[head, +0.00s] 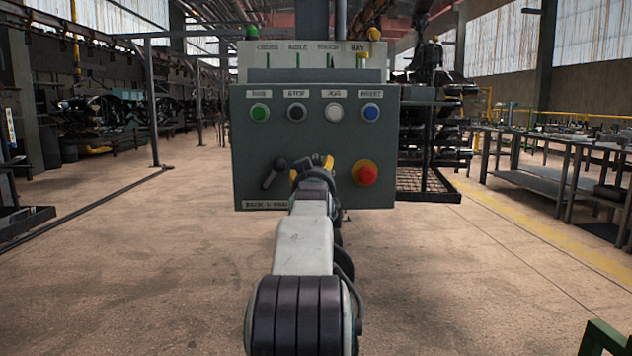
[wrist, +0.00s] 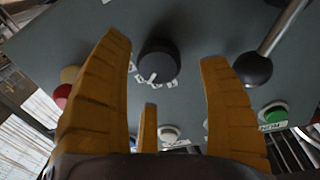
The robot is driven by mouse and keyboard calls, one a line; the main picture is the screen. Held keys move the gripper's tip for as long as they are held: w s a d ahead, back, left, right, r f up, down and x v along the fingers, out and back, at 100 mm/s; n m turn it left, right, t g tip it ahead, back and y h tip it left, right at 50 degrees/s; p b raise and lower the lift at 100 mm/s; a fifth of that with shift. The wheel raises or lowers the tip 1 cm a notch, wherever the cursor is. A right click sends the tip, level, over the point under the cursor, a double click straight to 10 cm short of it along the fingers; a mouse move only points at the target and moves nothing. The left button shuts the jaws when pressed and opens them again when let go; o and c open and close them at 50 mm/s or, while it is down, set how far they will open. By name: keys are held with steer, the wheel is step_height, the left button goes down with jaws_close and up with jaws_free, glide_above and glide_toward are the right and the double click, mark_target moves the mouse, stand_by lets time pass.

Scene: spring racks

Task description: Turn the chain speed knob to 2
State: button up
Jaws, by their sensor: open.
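The chain speed knob (wrist: 158,62) is a round black knob with a white pointer mark on the panel face. In the head view, my gripper (head: 318,163) is in front of the grey-green control panel (head: 315,140) and hides the knob.
A lever with a black ball (head: 274,172) is close left of my gripper; it also shows in the wrist view (wrist: 253,70). A red stop button (head: 366,175) is close right. Green, black, white and blue buttons line the panel above.

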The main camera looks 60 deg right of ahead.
steer(key=shift+x, duration=1.1)
